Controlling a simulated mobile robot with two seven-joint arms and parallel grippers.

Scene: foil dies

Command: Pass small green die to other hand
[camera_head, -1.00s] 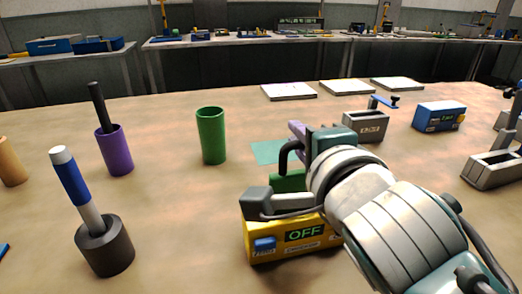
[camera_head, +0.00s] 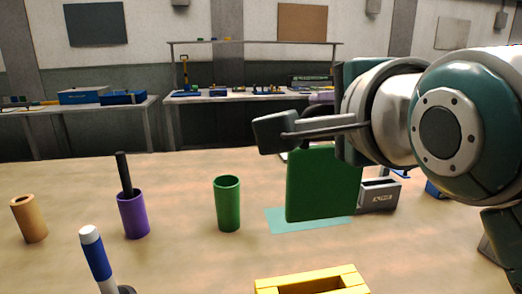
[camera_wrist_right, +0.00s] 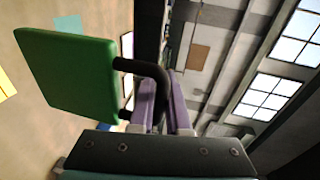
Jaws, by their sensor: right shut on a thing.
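The green die (camera_head: 323,188) is a flat green plate with a dark curved handle. It hangs upright in the air in the head view, in front of the right arm. The die (camera_wrist_right: 68,72) also shows large at the left in the right wrist view. My right gripper (camera_head: 322,98) is shut on the die's dark handle (camera_wrist_right: 146,74), with its purple fingers by the handle. In the head view the handle and most of the fingers are hidden. My left gripper is in neither view.
A yellow open-topped box (camera_head: 265,286) stands at the front. A green cup (camera_head: 228,205), a purple cup (camera_head: 134,217) and a tan cup (camera_head: 29,220) stand to the left, with a blue-and-white handled tool (camera_head: 96,257).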

